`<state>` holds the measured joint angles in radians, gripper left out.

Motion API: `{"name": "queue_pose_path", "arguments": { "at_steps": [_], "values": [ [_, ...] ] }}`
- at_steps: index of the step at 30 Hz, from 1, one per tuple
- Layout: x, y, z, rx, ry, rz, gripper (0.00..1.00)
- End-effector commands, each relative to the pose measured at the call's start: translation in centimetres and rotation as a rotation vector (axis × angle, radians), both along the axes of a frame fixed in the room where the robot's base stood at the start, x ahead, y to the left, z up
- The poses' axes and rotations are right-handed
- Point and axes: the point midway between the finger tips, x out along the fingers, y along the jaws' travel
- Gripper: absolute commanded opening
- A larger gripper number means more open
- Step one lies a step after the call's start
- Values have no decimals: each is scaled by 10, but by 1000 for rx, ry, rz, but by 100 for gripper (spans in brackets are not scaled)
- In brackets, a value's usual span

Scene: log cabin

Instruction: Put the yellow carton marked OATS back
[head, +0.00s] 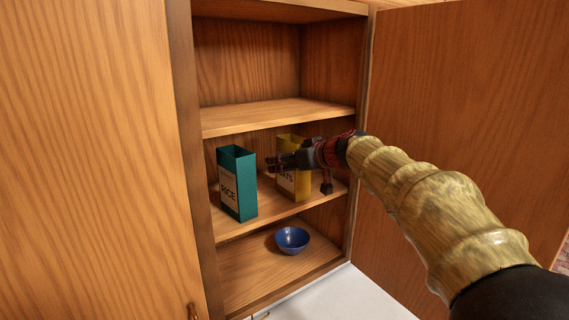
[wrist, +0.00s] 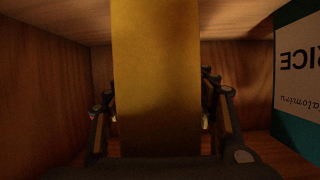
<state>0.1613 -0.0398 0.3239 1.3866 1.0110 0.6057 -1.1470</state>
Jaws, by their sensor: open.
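The yellow carton marked OATS (head: 290,184) stands upright on the middle shelf (head: 260,219) of the open wooden cabinet, right of the teal RICE carton. My gripper (head: 285,161) is inside the cabinet at the OATS carton and hides part of its upper face. In the wrist view the yellow carton (wrist: 155,62) fills the middle, between the two fingers of my gripper (wrist: 158,110). The fingers are open, one on each side. Whether either finger touches the carton cannot be told.
The teal RICE carton (head: 237,184) stands close to the left; its edge also shows in the wrist view (wrist: 300,135). A blue bowl (head: 292,239) sits on the bottom shelf. The top shelf (head: 265,115) is empty. An open door (head: 460,95) stands to the right.

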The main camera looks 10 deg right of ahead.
Motion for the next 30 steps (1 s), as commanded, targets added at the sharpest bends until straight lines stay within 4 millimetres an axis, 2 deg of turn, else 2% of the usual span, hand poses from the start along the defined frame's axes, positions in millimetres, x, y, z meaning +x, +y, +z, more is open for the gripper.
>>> {"name": "queue_pose_path", "arguments": {
  "at_steps": [9,15,20,30],
  "values": [
    [-57,-24,23,-2,-3,-3,56],
    [-83,-35,35,0,-1,-2,56],
    [-93,-38,40,0,-1,-2,56],
    [-100,-36,38,1,11,-1,56]
  ]
}}
